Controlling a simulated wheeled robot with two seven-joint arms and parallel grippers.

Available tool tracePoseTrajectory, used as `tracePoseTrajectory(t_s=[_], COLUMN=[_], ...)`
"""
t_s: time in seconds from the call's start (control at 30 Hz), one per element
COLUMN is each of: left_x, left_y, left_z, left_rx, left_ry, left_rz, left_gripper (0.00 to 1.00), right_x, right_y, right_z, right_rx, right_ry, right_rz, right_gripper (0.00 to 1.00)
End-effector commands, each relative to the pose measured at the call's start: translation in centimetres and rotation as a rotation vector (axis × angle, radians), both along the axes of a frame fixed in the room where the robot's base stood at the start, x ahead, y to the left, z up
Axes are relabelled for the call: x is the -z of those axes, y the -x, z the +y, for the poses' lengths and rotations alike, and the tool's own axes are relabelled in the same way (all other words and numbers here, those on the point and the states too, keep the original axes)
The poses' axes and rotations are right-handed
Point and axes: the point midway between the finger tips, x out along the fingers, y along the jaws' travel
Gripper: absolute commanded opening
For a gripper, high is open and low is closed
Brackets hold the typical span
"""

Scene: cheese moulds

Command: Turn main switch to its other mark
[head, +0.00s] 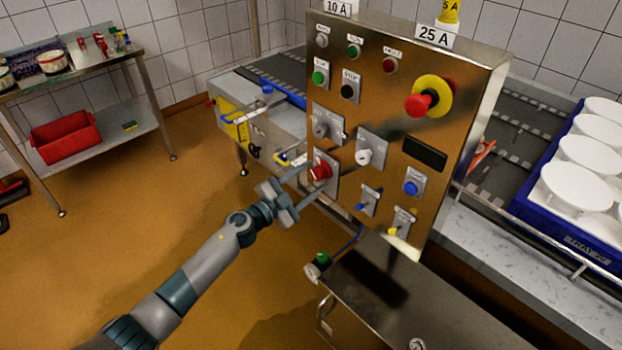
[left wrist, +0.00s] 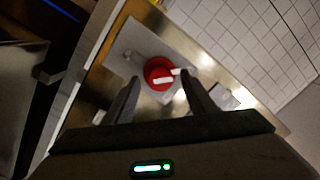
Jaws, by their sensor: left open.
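The main switch is a red rotary knob (head: 320,171) on a grey plate, low on the left side of the steel control panel (head: 400,120). In the left wrist view the red knob (left wrist: 159,72) shows a white bar across it, pointing to the right and slightly up. My left gripper (head: 303,190) is open in front of the knob. In the left wrist view its two fingers (left wrist: 158,98) stand on either side of the knob, and I cannot tell if they touch it. The marks on the plate are too small to read. My right gripper is not in view.
A steel cabinet (head: 430,300) stands below. A conveyor with a blue crate (head: 540,228) is at right, a side table (head: 100,64) at left.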

Motion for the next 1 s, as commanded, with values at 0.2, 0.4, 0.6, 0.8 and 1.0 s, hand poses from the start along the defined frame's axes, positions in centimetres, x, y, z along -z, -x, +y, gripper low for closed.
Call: tracePoseTrajectory(t_s=[0.2, 0.4, 0.6, 0.8, 1.0], left_x=[0.01, -0.01, 0.0, 0.02, 0.08], left_y=[-0.48, -0.47, -0.45, -0.44, -0.43], left_z=[-0.46, -0.45, -0.44, -0.44, -0.45], left_rx=[0.0, 0.0, 0.0, 0.0, 0.001], left_ry=[0.0, 0.0, 0.0, -0.003, -0.028], left_rz=[0.0, 0.0, 0.0, -0.003, -0.027], left_gripper=[0.51, 0.51, 0.1, 0.1, 0.1], right_x=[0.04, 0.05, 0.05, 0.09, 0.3], right_y=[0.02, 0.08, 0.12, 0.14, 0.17], right_z=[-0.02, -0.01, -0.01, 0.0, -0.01], right_rx=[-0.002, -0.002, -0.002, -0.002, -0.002], right_ry=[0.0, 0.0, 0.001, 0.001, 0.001], right_rz=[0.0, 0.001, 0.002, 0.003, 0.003], right_gripper=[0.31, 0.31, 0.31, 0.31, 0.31])
